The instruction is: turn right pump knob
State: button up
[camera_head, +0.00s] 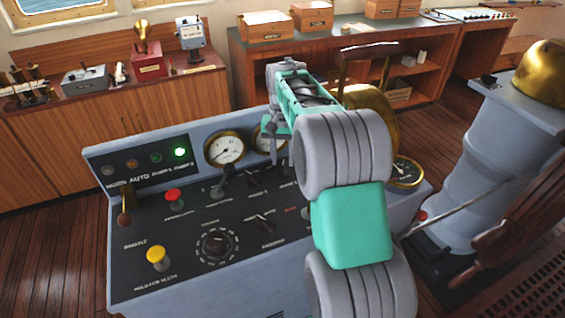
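The grey console has a black sloped panel (185,235) with several knobs. A small black knob (256,178) sits on its upper row. Another small dark knob (286,170) shows to its right, close beside my arm, and may be the right pump knob; its label is too small to read surely. My grey and teal arm reaches up across the right part of the panel and hides controls there. Its far end, with my gripper (283,103), is above the gauges at the console's back edge. The fingertips cannot be made out clearly, and I see no contact with a knob.
Other panel controls are a large round dial (216,245), a yellow button (157,257), a red button (174,198) and a black lever (222,182). A brass and grey pedestal (480,150) stands right. Wooden cabinets (150,115) line the back.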

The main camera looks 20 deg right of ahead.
jog(key=shift+f, duration=1.15)
grip_shut()
